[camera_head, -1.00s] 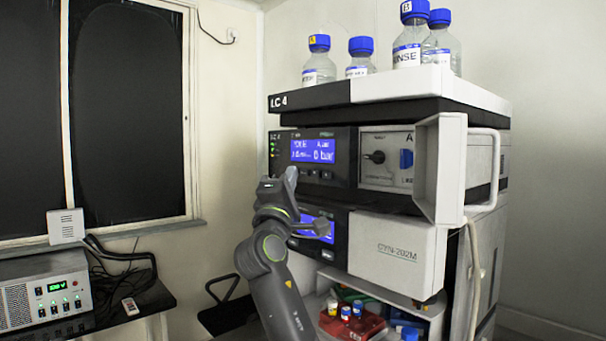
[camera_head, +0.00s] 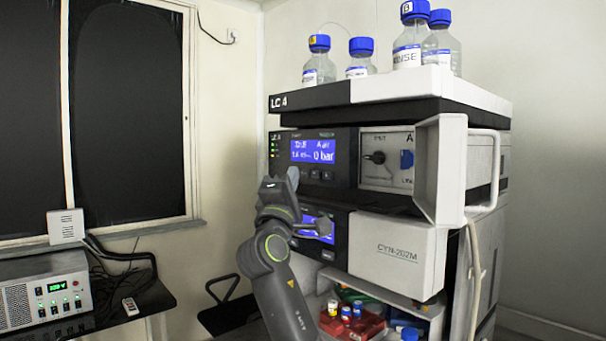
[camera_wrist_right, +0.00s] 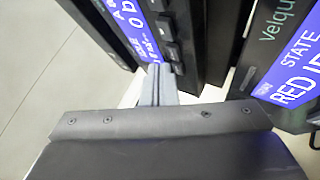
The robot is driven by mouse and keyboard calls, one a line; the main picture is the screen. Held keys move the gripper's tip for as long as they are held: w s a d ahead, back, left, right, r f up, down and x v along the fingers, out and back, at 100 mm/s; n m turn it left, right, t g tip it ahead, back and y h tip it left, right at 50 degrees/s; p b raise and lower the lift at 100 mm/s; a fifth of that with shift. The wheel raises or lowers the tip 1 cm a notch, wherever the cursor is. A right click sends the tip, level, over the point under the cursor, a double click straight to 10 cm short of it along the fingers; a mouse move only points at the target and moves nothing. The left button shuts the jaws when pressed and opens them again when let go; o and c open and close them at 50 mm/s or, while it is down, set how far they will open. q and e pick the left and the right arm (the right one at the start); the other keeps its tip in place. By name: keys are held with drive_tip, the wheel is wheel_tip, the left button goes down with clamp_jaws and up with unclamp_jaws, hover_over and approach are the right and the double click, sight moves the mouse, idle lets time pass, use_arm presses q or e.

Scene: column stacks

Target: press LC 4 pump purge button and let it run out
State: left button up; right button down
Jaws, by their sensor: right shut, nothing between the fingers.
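The LC 4 stack (camera_head: 310,101) has a pump module with a lit blue display (camera_head: 312,150), reading 0 bar, and a row of small dark buttons (camera_head: 315,174) below it. Which button is purge is not legible. My right gripper (camera_head: 292,177) is at the pump's lower left front, below and left of the display. In the right wrist view its fingers (camera_wrist_right: 158,84) are shut and empty, their tips by the pump panel's edge near the display (camera_wrist_right: 140,28) and dark buttons (camera_wrist_right: 171,50). Contact cannot be told. My left gripper is out of view.
Blue-capped bottles (camera_head: 408,50) stand on top. A white open door (camera_head: 443,170) juts out at right. Below are a second lit module (camera_head: 318,228) and a red vial tray (camera_head: 362,327). A power unit (camera_head: 42,298) stands on a black table at left.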

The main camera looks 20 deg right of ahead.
drive_tip(key=shift+d, duration=0.3)
drive_tip(key=shift+w+d, duration=0.2)
drive_tip(key=shift+d, duration=0.15)
idle(0.6)
drive_tip(key=shift+a, duration=0.1)
drive_tip(key=shift+s+a, duration=0.3)
drive_tip(key=shift+a, duration=0.45)
drive_tip(key=a, duration=0.1)
drive_tip(key=s+a+b, duration=0.1)
drive_tip(key=a, duration=0.2)
drive_tip(key=shift+s+a, duration=0.3)
drive_tip(key=shift+s, duration=0.05)
idle(0.8)
